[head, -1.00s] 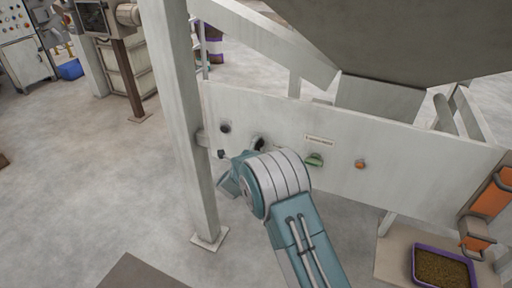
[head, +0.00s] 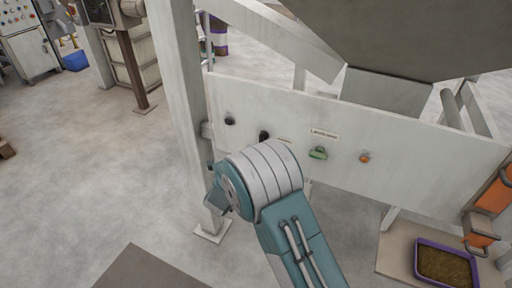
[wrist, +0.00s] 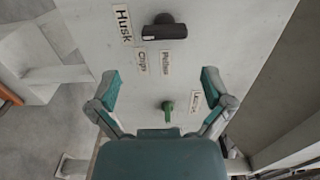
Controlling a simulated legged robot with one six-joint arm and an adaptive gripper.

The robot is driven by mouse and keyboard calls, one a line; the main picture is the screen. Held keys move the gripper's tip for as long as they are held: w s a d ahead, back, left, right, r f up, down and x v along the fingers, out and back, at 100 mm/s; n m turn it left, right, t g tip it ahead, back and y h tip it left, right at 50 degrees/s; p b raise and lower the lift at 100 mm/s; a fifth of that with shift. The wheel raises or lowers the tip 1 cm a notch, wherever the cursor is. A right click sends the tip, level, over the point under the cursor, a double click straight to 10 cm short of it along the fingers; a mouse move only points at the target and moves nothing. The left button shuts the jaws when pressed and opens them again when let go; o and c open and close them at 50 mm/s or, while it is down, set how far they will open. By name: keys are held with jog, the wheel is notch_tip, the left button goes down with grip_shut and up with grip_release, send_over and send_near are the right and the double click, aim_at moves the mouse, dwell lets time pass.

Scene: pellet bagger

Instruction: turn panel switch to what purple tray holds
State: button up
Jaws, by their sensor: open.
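The purple tray (head: 418,262) stands at the lower right in the head view and holds a brown, grainy material, too small to identify. The white panel (head: 400,165) carries a black switch (head: 264,135), partly behind my arm. In the wrist view the black switch (wrist: 164,30) is at the top, with its bar lying across the picture. Labels by it read Husk (wrist: 122,25) and, less clearly, Chips (wrist: 142,63) and Pellets (wrist: 165,63). My gripper (wrist: 161,88) is open and empty, fingers apart, with the switch beyond their tips. My arm hides it in the head view.
Also on the panel are a green knob (head: 318,153) with a label above it, an orange button (head: 364,157) and another black knob (head: 230,121). A white post (head: 182,110) stands left of the panel. The floor at left is largely clear.

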jog(key=v, duration=0.2)
jog(key=shift+s+a, duration=0.1)
jog(key=shift+s, duration=0.3)
notch_tip(320, 180, up, 10)
jog(key=w+d+n+g+y, duration=0.1)
jog(key=w+d+n+y, duration=0.15)
jog(key=n+y, duration=0.25)
jog(key=s+d+r+n+g+y, duration=0.3)
jog(key=s+d+r+n+y, duration=0.1)
jog(key=s+d+r+n, duration=0.3)
jog(key=s+d+n+g+h, duration=0.1)
jog(key=s+d+n+g, duration=0.1)
jog(key=s+d, duration=0.3)
jog(key=s+d+n+g+h, duration=0.1)
jog(key=s+d+n+g, duration=0.2)
jog(key=s, duration=1.1)
jog(key=s+d+r+n+g, duration=0.1)
jog(key=s+d+n, duration=0.4)
jog(key=s, duration=0.5)
jog(key=shift+d+g+h, duration=0.4)
jog(key=shift+d+g, duration=0.3)
jog(key=shift+d, duration=0.2)
